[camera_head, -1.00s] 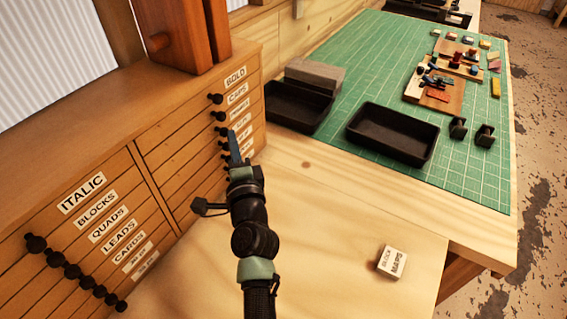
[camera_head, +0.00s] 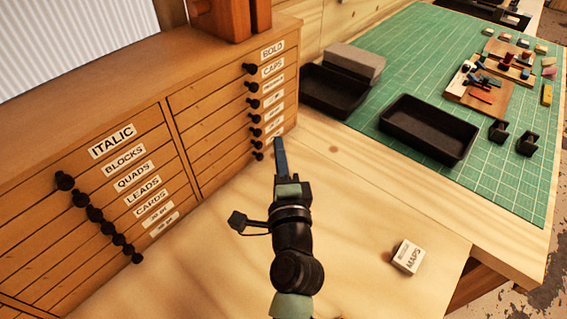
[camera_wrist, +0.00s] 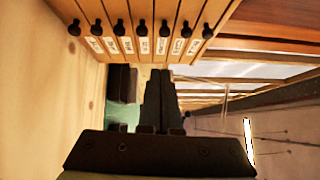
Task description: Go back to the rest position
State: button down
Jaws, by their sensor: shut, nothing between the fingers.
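My gripper (camera_head: 280,145) is shut and empty in the head view. Its blue-grey fingers point up and away, in front of the lower right drawers of the wooden cabinet (camera_head: 120,90). From this view I cannot tell the exact gap to the knobs. In the wrist view my gripper (camera_wrist: 160,75) shows as dark closed fingers, with the row of labelled drawers (camera_wrist: 140,45) above them.
A small white box marked MAPS (camera_head: 408,256) lies on the wooden bench (camera_head: 360,210). Two black trays (camera_head: 428,130) (camera_head: 333,92), a grey block (camera_head: 354,62) and several small pieces stand on or by the green mat (camera_head: 510,170). The bench around the box is clear.

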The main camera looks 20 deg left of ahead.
jog(key=v, duration=0.3)
jog(key=shift+w+d+r, duration=0.1)
jog(key=shift+w, duration=0.05)
jog(key=d+r+n+t+h, duration=0.1)
jog(key=d+r+n+t, duration=0.3)
jog(key=r, duration=0.9)
jog(key=d+r+n+t, duration=0.15)
jog(key=r+n, duration=0.35)
jog(key=r, duration=0.7)
jog(key=s+d+r+n+t+h, duration=0.2)
jog(key=s+r, duration=0.4)
jog(key=r, duration=0.3)
jog(key=s+d+r+n+t+h, duration=0.2)
jog(key=s+d+r+h, duration=0.3)
jog(key=r, duration=0.5)
jog(key=shift+s+d+t, duration=0.4)
jog(key=shift+d+t, duration=0.25)
jog(key=shift+d, duration=0.4)
jog(key=shift+r, duration=0.15)
